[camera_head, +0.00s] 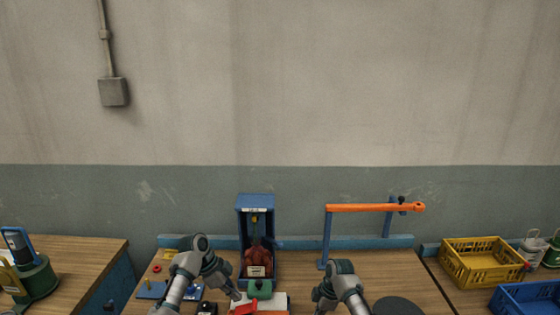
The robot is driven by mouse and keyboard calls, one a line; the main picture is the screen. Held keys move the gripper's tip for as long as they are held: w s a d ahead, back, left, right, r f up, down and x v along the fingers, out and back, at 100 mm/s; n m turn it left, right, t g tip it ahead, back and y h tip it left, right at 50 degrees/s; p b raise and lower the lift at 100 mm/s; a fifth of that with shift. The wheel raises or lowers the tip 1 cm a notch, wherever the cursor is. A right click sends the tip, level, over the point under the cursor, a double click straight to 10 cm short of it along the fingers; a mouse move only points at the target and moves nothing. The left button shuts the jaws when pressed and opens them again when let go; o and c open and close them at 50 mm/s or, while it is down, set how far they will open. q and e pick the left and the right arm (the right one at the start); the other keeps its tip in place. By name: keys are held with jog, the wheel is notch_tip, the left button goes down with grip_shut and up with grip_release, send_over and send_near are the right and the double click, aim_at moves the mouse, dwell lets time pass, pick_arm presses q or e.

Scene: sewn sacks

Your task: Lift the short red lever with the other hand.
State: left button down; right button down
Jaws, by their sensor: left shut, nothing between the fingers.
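A small red lever (246,306) shows at the bottom centre, beside a green-topped, white-bodied device. My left gripper (236,295) is shut and empty, just above and left of the red lever; I cannot tell whether they touch. My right gripper (318,297) is to the right of the device, small and partly hidden by its own arm, so its fingers are unclear. A dark red sack (258,258) stands in a tall blue frame (242,225) behind the device.
A long orange bar (372,207) on blue posts stands at the right of the wooden table (395,270). A dark round disc (397,306) lies at the front right. Yellow (485,272) and blue (525,299) crates are on the right. Small parts lie at the left.

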pick_arm(q)
jog(key=shift+a, duration=0.2)
jog(key=shift+a+f, duration=0.1)
jog(key=shift+a, duration=0.65)
jog(key=shift+a, duration=0.1)
jog(key=shift+a+f, duration=0.25)
jog(key=shift+a, duration=0.35)
